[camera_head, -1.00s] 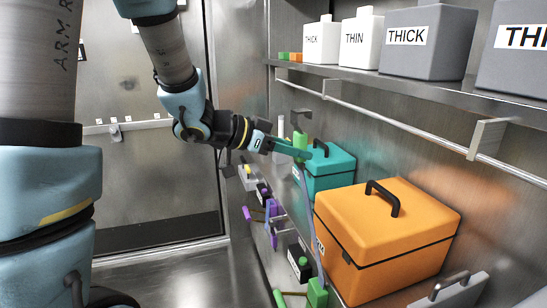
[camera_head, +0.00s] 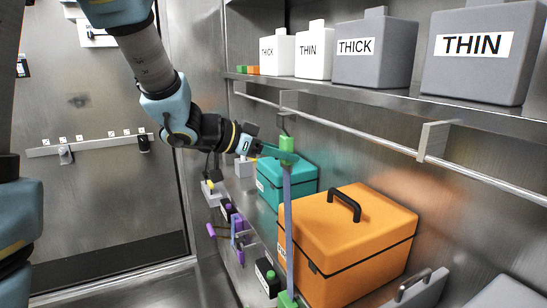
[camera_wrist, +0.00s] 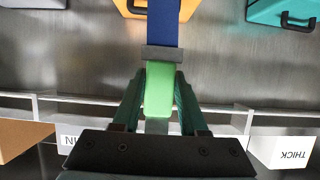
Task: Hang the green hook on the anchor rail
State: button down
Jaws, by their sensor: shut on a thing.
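My gripper (camera_head: 276,152) is shut on the green block, which also shows between the fingers in the wrist view (camera_wrist: 159,90). A metal rail (camera_head: 375,137) runs under the shelf, taken here as the anchor rail.
Under the rail stand a teal case (camera_head: 300,172) and an orange case (camera_head: 345,240). The shelf (camera_head: 400,95) above carries white and grey labelled containers. A rail bracket (camera_head: 432,141) sticks out at right. A second rail (camera_head: 100,142) is on the left wall.

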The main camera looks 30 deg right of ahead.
aim_at(282, 139)
jog(key=d+f+b, duration=0.1)
jog(key=d+b, duration=0.2)
jog(key=d, duration=0.7)
jog(key=shift+s+d, duration=0.15)
jog(key=shift+s, duration=0.15)
dwell(0.4)
jog(key=shift+c, duration=1.8)
grip_release()
jog(key=b+v, duration=0.1)
jog(key=v, duration=0.9)
jog(key=shift+a+r, duration=0.1)
jog(key=shift+a, duration=0.3)
